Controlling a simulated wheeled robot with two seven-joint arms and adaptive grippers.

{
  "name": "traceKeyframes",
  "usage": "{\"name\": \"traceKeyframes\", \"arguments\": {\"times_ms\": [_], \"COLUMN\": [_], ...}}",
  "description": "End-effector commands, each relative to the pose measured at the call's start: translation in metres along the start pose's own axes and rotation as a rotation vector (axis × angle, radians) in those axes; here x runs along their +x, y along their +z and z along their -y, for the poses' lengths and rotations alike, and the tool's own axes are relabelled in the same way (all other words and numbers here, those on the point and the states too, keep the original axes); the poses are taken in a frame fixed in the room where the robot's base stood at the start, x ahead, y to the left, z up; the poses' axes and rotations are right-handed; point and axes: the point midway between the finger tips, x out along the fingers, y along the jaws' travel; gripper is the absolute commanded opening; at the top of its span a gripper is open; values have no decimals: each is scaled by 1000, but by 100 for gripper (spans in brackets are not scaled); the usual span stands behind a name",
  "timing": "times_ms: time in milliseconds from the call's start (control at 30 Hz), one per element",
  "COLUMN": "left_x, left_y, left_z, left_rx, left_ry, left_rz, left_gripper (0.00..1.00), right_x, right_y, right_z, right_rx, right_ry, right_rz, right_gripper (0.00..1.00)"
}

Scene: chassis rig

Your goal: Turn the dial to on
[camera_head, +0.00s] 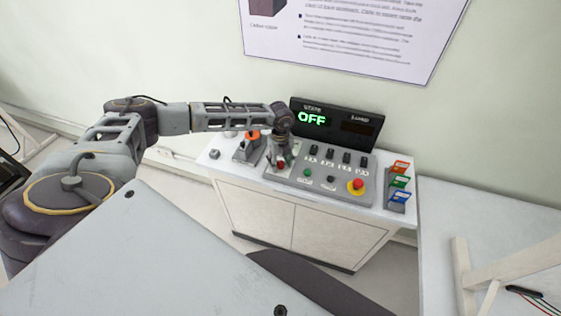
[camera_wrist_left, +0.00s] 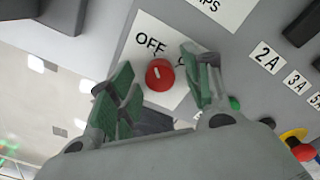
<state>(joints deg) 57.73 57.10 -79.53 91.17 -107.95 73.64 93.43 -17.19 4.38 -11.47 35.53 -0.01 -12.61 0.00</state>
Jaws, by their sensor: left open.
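The red dial (camera_wrist_left: 160,75) sits on a white plate on the grey control panel (camera_head: 321,187). In the left wrist view the word OFF shows just above it; another label to its right is mostly hidden by a finger. My left gripper (camera_wrist_left: 160,83) is open, with its green-padded fingers on either side of the dial; I cannot tell whether they touch it. In the head view my left gripper (camera_head: 281,160) is over the left part of the panel, and the dial (camera_head: 281,165) shows small and red below it. The display (camera_head: 313,119) reads OFF in green under STATE.
The panel also carries several black switches (camera_head: 346,158), a green button (camera_head: 307,172) and a yellow-red stop button (camera_head: 356,184). A device with an orange knob (camera_head: 253,136) stands to the left. A rack with coloured cards (camera_head: 399,182) stands on the right.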

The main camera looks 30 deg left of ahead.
Motion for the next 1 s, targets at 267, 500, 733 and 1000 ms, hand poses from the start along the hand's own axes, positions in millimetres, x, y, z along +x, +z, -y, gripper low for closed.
{"name": "traceKeyframes", "arguments": {"times_ms": [267, 500, 733, 1000], "left_x": [0, 0, 0, 1], "left_y": [0, 0, 0, 0], "left_z": [0, 0, 0, -1], "left_rx": [0, 0, 11, 85], "left_ry": [0, 0, 0, 2], "left_rz": [0, 0, 0, 0], "left_gripper": [30, 2, 2, 2], "right_x": [0, 0, 1, 6], "right_y": [0, 1, 1, 2], "right_z": [-1, -4, -5, -5], "right_rx": [0, -2, -2, -2], "right_ry": [1, 4, 5, 5], "right_rz": [0, 1, 1, 1], "right_gripper": [0, 0, 0, 0]}}
